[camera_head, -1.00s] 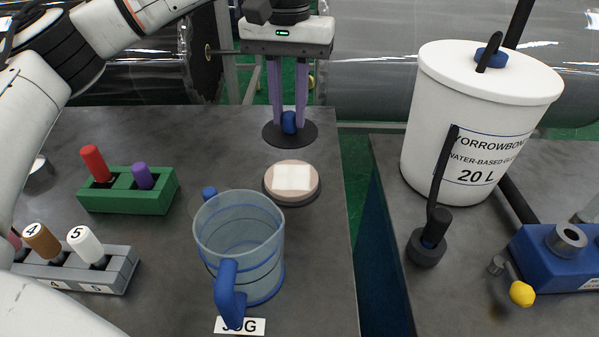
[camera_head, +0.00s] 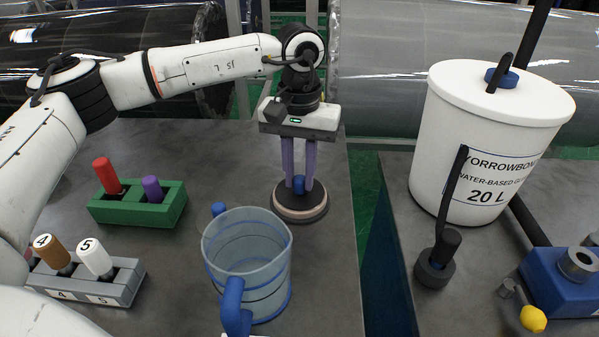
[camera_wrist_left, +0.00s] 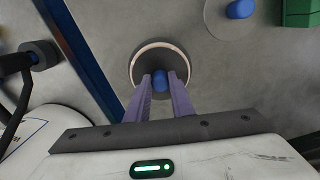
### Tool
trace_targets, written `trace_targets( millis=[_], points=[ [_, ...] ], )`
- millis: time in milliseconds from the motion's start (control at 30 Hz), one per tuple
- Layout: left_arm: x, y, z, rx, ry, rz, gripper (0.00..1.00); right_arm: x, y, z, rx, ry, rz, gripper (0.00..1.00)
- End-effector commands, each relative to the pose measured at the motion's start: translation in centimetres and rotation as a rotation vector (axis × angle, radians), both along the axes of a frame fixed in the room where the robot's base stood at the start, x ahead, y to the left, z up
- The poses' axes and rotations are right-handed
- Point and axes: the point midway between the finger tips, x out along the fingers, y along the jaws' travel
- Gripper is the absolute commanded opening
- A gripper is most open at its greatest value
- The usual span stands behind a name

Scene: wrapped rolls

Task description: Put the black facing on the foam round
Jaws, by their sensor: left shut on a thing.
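The black facing (camera_head: 300,197) is a thin dark disc with a blue knob (camera_head: 299,184) at its centre. My left gripper (camera_head: 298,186) points down and is shut on that knob. The foam round (camera_head: 301,216) is a pale, low disc on the bench, directly under the facing. Only its rim shows. In the left wrist view the facing (camera_wrist_left: 160,62) covers most of the round, and a thin pale rim (camera_wrist_left: 150,44) shows along the upper edge. I cannot tell whether the facing touches the round. My right gripper is not in view.
A clear jug (camera_head: 247,262) with a blue handle stands close in front of the round. A green block (camera_head: 138,205) and a grey block (camera_head: 88,281) hold markers at left. A white bucket (camera_head: 490,140) stands on the right bench, across a gap.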

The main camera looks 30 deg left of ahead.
Motion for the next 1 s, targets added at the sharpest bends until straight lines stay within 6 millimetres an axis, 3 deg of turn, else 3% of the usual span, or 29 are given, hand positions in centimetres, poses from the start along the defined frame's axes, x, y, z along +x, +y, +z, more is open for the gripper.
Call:
trace_targets(
  millis=[133,167,267,667,1000],
  points=[
    [0.0,0.0,-0.4,0.0,0.001,0.0,0.0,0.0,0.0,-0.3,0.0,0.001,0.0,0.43],
    [0.0,0.0,-0.3,0.0,0.0,0.0,0.26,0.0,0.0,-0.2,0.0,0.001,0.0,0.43],
    [0.0,0.0,-0.3,0.0,0.0,0.0,0.4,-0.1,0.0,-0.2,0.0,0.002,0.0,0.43],
    [0.1,0.0,0.7,0.001,-0.002,0.0,0.4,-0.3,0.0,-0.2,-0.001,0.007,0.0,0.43],
    [0.1,-0.1,7.6,-0.001,-0.004,0.0,0.4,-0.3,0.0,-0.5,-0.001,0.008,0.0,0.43]
  ],
)
